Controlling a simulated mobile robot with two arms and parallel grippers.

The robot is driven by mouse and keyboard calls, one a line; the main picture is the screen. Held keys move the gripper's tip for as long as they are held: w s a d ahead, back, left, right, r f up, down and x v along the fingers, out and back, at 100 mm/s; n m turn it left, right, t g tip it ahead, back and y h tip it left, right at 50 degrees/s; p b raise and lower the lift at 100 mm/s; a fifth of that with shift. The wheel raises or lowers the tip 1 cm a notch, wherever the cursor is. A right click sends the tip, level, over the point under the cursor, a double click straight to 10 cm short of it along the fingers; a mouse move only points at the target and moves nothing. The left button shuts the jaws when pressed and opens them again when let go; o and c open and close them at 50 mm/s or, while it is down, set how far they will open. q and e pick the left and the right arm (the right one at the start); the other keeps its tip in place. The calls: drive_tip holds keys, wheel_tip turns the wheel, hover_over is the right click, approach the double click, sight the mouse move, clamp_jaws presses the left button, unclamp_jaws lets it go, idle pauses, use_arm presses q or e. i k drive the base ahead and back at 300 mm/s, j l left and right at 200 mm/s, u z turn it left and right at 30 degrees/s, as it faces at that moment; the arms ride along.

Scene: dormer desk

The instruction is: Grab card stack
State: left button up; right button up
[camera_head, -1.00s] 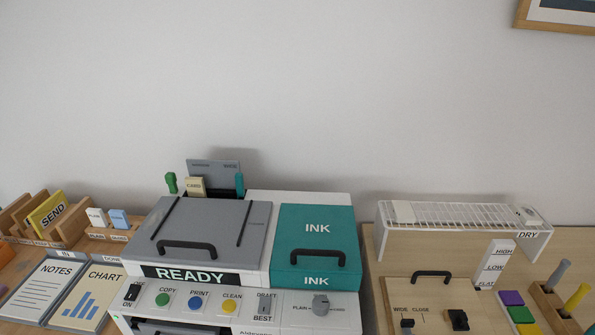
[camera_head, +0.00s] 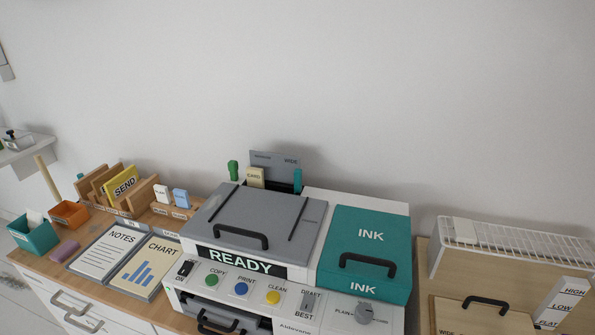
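A small cream block labelled CARD (camera_head: 256,177) stands in the feeder at the back of the printer, in front of a grey upright panel (camera_head: 277,164). A green guide (camera_head: 233,170) stands to its left and a teal guide (camera_head: 297,180) to its right. Small white (camera_head: 162,194) and blue (camera_head: 181,198) pieces with labels too small to read surely stand in a low wooden holder left of the printer. I cannot tell which of these is the card stack. Neither of my grippers is in view.
The printer (camera_head: 262,214) has a grey lid, a READY display and a teal INK cover (camera_head: 366,245). NOTES (camera_head: 105,250) and CHART (camera_head: 144,266) boards lie left of it. A wooden sorter (camera_head: 98,184), orange bin (camera_head: 69,213) and teal bin (camera_head: 33,234) stand further left. A white rack (camera_head: 513,248) is at right.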

sight(255, 176)
drive_tip(key=j+z, duration=0.7)
drive_tip(key=j, duration=0.15)
drive_tip(key=j+z, duration=0.35)
drive_tip(key=k+j, duration=0.05)
drive_tip(key=j, duration=0.05)
